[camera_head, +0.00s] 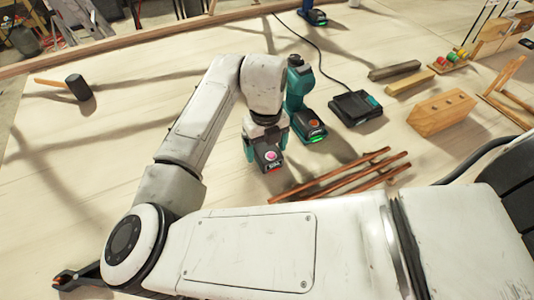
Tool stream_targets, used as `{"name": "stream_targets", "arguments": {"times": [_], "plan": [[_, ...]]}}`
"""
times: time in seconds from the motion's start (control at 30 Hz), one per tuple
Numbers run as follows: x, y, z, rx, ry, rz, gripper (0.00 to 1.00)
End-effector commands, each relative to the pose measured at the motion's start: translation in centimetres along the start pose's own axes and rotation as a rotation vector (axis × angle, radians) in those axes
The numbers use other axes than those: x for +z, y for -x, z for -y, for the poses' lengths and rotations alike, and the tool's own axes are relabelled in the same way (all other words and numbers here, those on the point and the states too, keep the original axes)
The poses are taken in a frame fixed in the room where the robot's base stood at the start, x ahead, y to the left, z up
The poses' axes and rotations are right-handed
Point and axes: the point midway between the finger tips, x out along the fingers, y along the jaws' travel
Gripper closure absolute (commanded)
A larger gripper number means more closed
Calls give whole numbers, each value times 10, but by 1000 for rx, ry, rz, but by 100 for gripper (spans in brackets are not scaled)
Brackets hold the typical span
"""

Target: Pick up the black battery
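A black battery-like block (269,158) with a pink round spot and a small red light is directly below the end of my arm. My gripper (265,137) points down over it, with teal parts showing on both sides of the block. The wrist covers the top of the block, so I cannot tell whether the fingers are closed on it or only around it. I also cannot tell whether it touches the table.
A teal drill (297,88) stands close right, on a black base with an orange spot. A black corded charger (355,107) lies beyond it. Brown sticks (340,178) lie in front. A wooden block (443,112) is right, a mallet (77,86) left. The left tabletop is mostly clear.

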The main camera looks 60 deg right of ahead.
Motion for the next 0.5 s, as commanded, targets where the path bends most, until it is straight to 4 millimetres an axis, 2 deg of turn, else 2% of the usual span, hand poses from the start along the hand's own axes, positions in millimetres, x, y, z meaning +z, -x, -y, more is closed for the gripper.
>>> {"name": "stream_targets", "arguments": {"times": [0.07,0.5], "plan": [[0,0,0,0,0,0,24],[0,0,0,0,0,0,66]]}}
